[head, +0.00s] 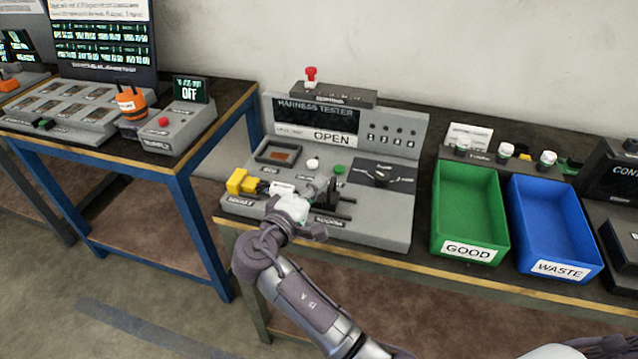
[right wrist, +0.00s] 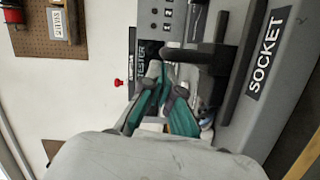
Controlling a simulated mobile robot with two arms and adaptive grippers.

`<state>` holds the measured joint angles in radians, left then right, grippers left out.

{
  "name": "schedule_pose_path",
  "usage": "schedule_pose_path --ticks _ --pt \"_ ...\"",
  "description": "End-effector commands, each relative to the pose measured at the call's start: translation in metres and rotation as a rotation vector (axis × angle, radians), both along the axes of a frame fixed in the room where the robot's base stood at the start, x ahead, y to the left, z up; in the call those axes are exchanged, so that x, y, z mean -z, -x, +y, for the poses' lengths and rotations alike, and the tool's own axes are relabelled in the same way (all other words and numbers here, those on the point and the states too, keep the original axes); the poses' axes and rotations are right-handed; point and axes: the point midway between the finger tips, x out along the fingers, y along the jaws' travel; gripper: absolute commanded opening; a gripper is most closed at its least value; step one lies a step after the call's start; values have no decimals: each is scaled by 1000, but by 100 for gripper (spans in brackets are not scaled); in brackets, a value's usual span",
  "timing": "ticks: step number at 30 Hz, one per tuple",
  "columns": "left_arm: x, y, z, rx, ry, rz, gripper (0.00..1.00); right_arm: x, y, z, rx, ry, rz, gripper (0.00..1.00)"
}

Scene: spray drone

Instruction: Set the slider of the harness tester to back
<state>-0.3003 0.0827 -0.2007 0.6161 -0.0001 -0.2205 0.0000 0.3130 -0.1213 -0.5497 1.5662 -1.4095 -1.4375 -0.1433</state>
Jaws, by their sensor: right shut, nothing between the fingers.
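The harness tester (head: 385,225) is a grey console on the bench, with a dark screen (head: 318,122) reading OPEN. Its slider appears to be the black upright block (head: 334,188) on dark rods, right of the yellow socket (head: 240,182). My right gripper (head: 312,192) reaches over the front of the tester, shut and empty, close to the left of the block. In the right wrist view the shut fingertips (right wrist: 172,82) are close to a black block (right wrist: 205,56); I cannot tell whether they touch. The gripper hides part of the slider. My left gripper is not in view.
A green GOOD bin (head: 466,249) and a blue WASTE bin (head: 559,271) stand to the right. On the tester are a white button (head: 312,164), a green button (head: 339,170) and a black dial (head: 382,174). A blue-framed table (head: 180,172) stands left, across a gap.

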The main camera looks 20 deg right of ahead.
Motion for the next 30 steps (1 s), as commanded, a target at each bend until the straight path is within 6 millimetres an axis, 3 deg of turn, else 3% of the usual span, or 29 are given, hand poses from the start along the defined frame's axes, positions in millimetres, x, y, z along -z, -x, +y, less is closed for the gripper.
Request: schedule_pose_path --ticks 4,14,30 --pt "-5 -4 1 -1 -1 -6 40 0 4 -7 1 0 3 0" --pt "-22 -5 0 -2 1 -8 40 -1 36 -53 2 0 2 0" --pt "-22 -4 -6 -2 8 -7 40 -1 33 -60 6 1 1 0"
